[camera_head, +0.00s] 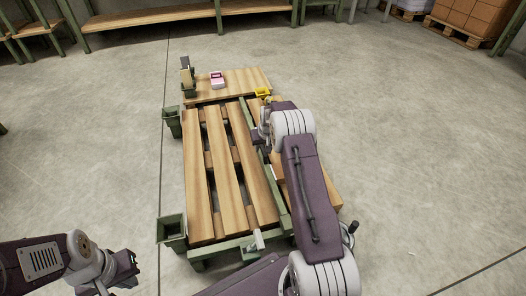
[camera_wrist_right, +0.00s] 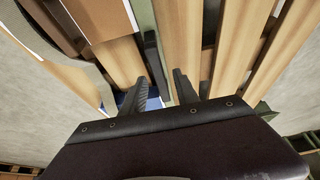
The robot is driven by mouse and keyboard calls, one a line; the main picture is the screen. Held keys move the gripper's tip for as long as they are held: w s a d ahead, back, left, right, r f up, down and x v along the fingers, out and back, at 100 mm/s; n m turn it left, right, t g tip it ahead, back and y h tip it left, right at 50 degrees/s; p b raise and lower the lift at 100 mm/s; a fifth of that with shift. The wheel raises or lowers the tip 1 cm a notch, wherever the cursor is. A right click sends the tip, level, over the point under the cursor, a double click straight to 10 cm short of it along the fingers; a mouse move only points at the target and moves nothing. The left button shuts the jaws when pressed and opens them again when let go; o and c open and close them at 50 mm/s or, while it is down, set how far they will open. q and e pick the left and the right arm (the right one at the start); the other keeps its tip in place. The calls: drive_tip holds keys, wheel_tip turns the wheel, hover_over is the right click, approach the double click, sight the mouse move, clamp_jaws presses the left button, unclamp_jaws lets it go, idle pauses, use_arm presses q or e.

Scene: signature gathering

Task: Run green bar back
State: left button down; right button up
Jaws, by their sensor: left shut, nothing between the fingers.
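A long green bar (camera_head: 265,172) runs front to back along the slatted wooden table, right of the middle slats. In the right wrist view a dark green upright piece (camera_wrist_right: 154,58) stands ahead, between the lines of my right gripper's fingers; I cannot tell whether it is part of that bar. My right gripper (camera_wrist_right: 160,92) has its fingers apart, with no clear contact on anything. In the head view it is mostly hidden by its own arm, over the table's back right. My left gripper (camera_head: 130,268) is shut and empty at the lower left, off the table.
The slatted table (camera_head: 226,165) has green bins (camera_head: 171,228) at its left side. A pink and white box (camera_head: 217,80) and a yellow item (camera_head: 262,92) sit on its back board. A small pale piece (camera_head: 257,240) is at the front edge. The floor around is clear.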

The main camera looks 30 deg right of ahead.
clamp_jaws()
idle(1.4)
